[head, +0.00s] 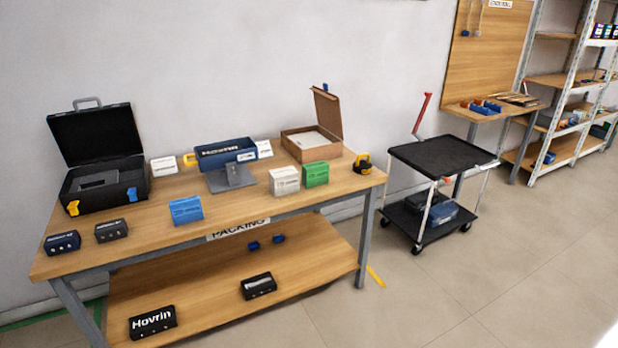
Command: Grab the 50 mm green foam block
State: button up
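A green block (316,174) with a pale label on its front stands on the right part of the wooden packing table (140,232). A white block (284,181) stands close to its left. A blue block (186,210) stands further left, near the table's front edge. The size and material of the blocks cannot be read. My gripper is not in this view.
Behind the green block is an open cardboard box (300,146); a yellow-black item (362,164) lies to its right. A blue bin (222,154) on a grey stand and an open black case (120,189) stand left. A black cart (440,156) stands right; floor in front is clear.

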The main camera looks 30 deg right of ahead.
aim_at(314, 174)
jog(key=z, duration=0.05)
jog(key=i, duration=0.95)
